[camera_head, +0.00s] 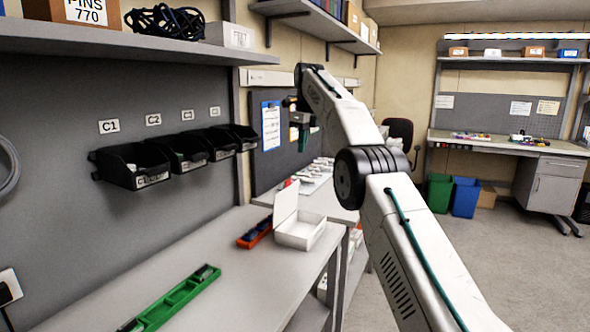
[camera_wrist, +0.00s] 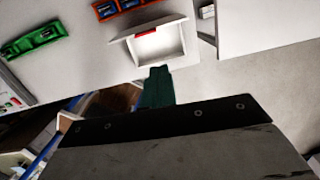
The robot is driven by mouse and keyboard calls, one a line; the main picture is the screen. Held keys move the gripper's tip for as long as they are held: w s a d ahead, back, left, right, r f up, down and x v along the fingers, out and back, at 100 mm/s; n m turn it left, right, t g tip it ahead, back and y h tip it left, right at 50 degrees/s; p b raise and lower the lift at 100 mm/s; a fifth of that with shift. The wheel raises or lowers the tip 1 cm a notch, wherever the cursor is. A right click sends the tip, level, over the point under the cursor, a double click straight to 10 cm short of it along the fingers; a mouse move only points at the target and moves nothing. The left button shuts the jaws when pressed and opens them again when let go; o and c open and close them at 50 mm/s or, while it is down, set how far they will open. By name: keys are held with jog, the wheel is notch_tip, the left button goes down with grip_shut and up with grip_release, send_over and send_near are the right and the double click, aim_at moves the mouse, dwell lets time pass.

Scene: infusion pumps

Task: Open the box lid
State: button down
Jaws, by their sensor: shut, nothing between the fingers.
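The white box (camera_head: 298,233) stands on the grey workbench near its far right end. Its lid (camera_head: 286,204) stands raised along the left side, and the inside looks empty. In the wrist view the box (camera_wrist: 168,47) lies beyond my fingertips, with the lid (camera_wrist: 128,40) tilted up along its upper edge and a red mark near it. My gripper (camera_head: 303,138) is raised well above the bench and apart from the box. Its teal fingers (camera_wrist: 157,76) are shut and hold nothing.
A red tray (camera_head: 254,232) with blue parts sits just left of the box. A green tray (camera_head: 172,303) lies nearer on the bench (camera_head: 228,285). Black wall bins (camera_head: 135,167) hang above the bench. Shelves run overhead. The bench between the trays is clear.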

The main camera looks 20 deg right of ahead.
jog(key=s+d+r+t+y, duration=0.1)
jog(key=s+d+r+y, duration=0.1)
jog(key=s+d+y, duration=0.35)
jog(key=t, duration=0.5)
send_near(289, 185)
notch_tip(289, 185, down, 4)
jog(key=w+a, duration=0.2)
jog(key=shift+w+n+y, duration=0.3)
jog(key=shift+y, duration=0.05)
jog(key=shift+w+a, duration=0.35)
